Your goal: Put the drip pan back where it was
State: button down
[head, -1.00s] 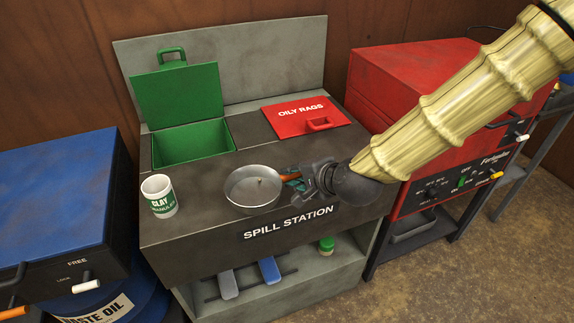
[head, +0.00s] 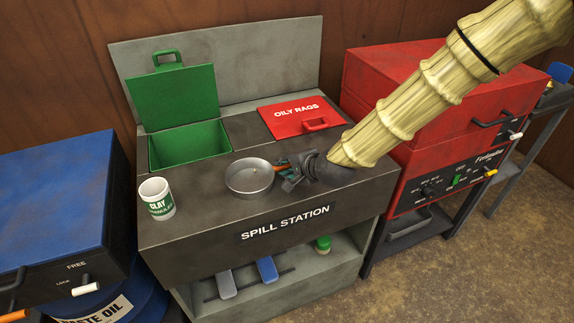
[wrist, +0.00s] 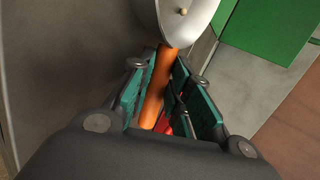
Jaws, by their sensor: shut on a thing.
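The drip pan (head: 249,177) is a round, shallow grey metal pan with an orange handle (wrist: 156,95). It is at the middle of the spill station's dark top (head: 205,222), and I cannot tell whether it touches the top. My gripper (head: 285,172) comes in from the right and is shut on the orange handle. In the wrist view the handle runs between the teal finger pads, and part of the pan's bowl (wrist: 190,18) shows at the top edge. The fingers hide part of the handle in the head view.
A white clay granules can (head: 156,199) stands left of the pan. Behind are an open green-lidded bin (head: 188,146) and a shut red oily rags lid (head: 295,118). A red machine (head: 425,100) stands right, a blue cabinet (head: 60,190) left. Front right of the top is clear.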

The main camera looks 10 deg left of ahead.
jog(key=shift+r, duration=0.1)
jog(key=c, duration=1.3)
grip_release()
jog(key=shift+c, duration=0.2)
jog(key=v, duration=1.2)
jog(key=shift+b, duration=0.3)
